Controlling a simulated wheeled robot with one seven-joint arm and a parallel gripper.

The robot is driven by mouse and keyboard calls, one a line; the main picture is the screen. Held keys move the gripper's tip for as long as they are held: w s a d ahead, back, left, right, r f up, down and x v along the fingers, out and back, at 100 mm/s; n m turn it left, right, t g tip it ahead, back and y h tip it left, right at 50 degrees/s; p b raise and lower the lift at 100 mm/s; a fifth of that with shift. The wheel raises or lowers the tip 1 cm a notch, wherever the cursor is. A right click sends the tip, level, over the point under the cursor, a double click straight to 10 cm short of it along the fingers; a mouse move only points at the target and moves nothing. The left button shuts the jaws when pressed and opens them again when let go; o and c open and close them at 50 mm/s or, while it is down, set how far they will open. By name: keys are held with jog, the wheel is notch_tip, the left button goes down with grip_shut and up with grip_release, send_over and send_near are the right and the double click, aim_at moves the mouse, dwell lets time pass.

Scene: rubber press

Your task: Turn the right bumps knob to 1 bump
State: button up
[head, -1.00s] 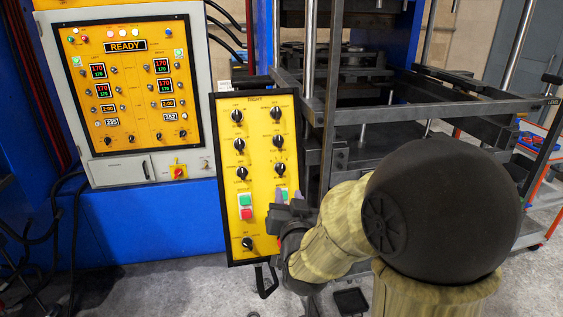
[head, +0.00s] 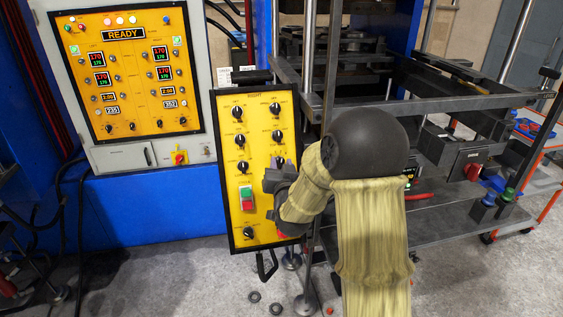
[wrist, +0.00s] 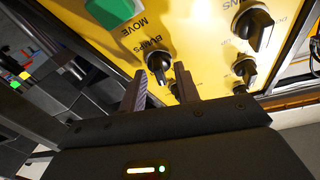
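The yellow RIGHT panel (head: 259,205) stands upright left of my arm and carries several black knobs. In the wrist view, a black knob beside the lettering BUMPS (wrist: 158,62) lies just beyond my fingers, roughly in the gap between them.
The press frame (head: 440,103) stands right of the panel. A control cabinet (head: 128,75) reading READY is at the left. Open floor (head: 160,285) lies in front.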

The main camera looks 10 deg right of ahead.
jog(key=shift+w, duration=0.1)
jog(key=c, duration=0.6)
jog(key=shift+c, duration=0.2)
jog(key=shift+f+n+b, duration=0.1)
jog(key=shift+n+b, duration=0.2)
jog(key=shift+b, duration=0.2)
jog(key=n+y+b, duration=0.2)
jog(key=n+b, duration=0.1)
jog(key=shift+f+n+b, duration=0.1)
jog(key=shift+n+b, duration=0.3)
jog(key=shift+d+n+y+b, duration=0.1)
jog(key=shift+n+y+b, duration=0.5)
jog(key=shift+n+b, duration=0.7)
jog(key=shift+r+n, duration=0.2)
jog(key=shift+n, duration=0.1)
